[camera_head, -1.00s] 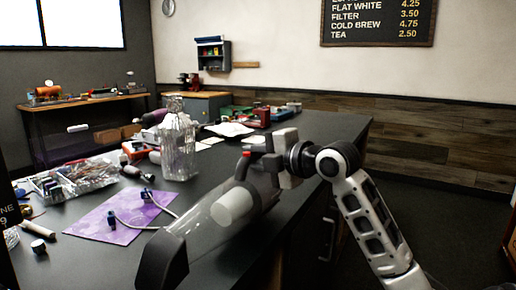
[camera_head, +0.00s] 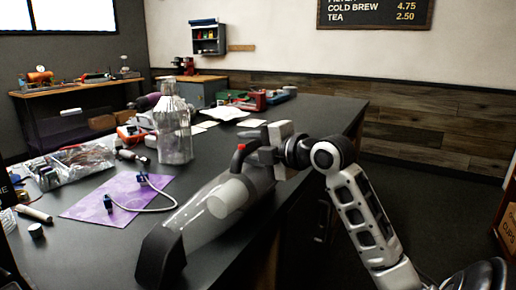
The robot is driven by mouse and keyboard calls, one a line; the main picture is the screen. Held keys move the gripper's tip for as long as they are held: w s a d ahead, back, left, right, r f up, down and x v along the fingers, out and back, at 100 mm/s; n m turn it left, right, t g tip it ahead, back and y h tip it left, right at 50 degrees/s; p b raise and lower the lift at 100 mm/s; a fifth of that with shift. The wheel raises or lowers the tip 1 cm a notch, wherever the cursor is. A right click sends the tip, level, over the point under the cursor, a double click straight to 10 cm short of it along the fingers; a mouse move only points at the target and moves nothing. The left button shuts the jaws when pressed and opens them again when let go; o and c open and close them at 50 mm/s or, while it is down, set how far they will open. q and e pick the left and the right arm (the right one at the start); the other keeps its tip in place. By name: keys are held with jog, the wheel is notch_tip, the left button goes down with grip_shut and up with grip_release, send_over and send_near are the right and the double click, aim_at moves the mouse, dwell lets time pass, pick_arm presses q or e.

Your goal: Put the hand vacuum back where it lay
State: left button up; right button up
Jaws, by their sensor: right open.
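The hand vacuum (camera_head: 218,203) has a clear grey body with a pale filter inside, a black nozzle toward me and a red button. It lies lengthwise along the right side of the dark counter (camera_head: 95,262), and appears to rest on it. My right gripper (camera_head: 272,148) is at the vacuum's far, handle end, with its jaws open around or beside the handle; the exact contact is hidden. My left gripper is not in view.
A purple mat (camera_head: 92,207) with a cable and small blue parts lies left of the vacuum. A clear bottle-like vessel (camera_head: 174,135) stands behind it. Bagged parts (camera_head: 75,165) lie at left. The counter's right edge runs close beside the vacuum.

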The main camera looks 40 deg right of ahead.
jog(key=shift+s+f, duration=0.15)
jog(key=shift+s, duration=0.1)
pick_arm(q)
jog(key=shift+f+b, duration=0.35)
jog(key=shift+b, duration=0.75)
pick_arm(e)
jog(key=v, duration=1.1)
jog(key=shift+s+r, duration=0.2)
jog(key=shift+r, duration=0.1)
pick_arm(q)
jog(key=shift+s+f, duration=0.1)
